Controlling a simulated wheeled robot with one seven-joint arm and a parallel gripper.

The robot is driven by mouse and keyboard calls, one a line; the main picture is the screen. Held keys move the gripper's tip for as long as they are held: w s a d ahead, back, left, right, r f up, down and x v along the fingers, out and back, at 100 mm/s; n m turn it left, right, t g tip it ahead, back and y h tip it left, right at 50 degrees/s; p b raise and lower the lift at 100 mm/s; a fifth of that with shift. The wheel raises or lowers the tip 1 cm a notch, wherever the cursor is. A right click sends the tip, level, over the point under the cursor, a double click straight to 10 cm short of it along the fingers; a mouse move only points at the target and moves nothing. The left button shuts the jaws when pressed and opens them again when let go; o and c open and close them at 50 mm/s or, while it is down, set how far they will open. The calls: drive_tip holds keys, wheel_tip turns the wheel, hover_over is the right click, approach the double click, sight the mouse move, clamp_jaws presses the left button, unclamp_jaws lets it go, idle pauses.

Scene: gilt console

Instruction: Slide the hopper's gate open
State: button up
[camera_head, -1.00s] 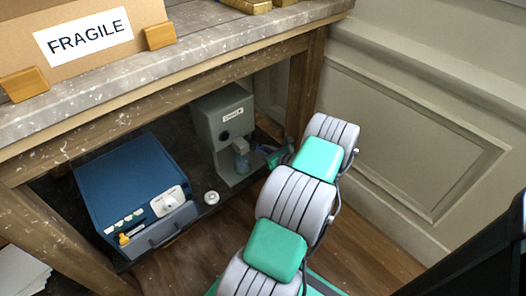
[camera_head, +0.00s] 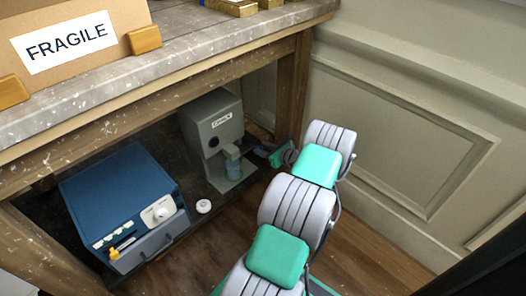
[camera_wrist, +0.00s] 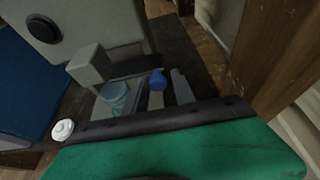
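The hopper (camera_head: 211,122) is a grey box with a small white label and a round dark knob, on the low shelf under the console. A grey spout block (camera_head: 231,151) juts from its front, above a translucent bluish jar (camera_head: 234,168). In the wrist view the hopper (camera_wrist: 103,22), the spout block (camera_wrist: 89,66) and the jar (camera_wrist: 115,96) show at upper left. I cannot make out the gate apart from the spout. My gripper (camera_head: 274,153) is just right of the jar, apart from the hopper.
A blue box with a grey drawer front (camera_head: 120,195) stands left of the hopper. A small white round thing (camera_head: 204,206) lies between them. A blue-topped item (camera_wrist: 157,80) is right of the jar. A console leg (camera_head: 292,95) and panelled wall (camera_head: 400,130) bound the right.

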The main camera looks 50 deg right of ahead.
drive_tip(key=o, duration=0.4)
drive_tip(key=p+v, duration=0.3)
drive_tip(key=v, duration=0.5)
drive_tip(key=shift+f, duration=0.1)
